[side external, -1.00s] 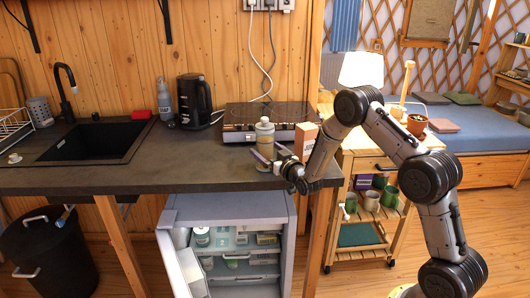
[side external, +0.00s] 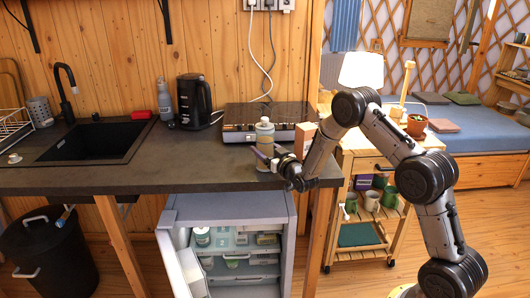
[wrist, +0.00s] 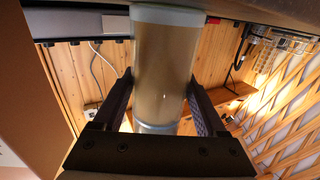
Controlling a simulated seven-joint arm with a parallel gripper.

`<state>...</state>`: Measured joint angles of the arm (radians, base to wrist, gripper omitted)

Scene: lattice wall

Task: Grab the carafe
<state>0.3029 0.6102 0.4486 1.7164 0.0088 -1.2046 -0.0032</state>
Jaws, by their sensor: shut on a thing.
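The carafe (side external: 264,141) is a tall, narrow container with tan contents and a pale lid. It stands upright at the counter's front part in the side view. In the wrist view the carafe (wrist: 165,65) fills the middle, between the two dark fingers. My gripper (side external: 268,157) reaches it from the right and is shut on its body; the wrist view shows my gripper (wrist: 163,95) with a finger on each side. The carafe's base looks to be at the counter top, but I cannot tell whether it touches.
The dark counter (side external: 150,180) is clear to the left of the carafe. A hob (side external: 262,112) lies behind it. An orange-brown box (side external: 304,132) stands close on the right, partly hidden by my arm. A black kettle (side external: 194,101) and grey bottle (side external: 165,100) stand at the back.

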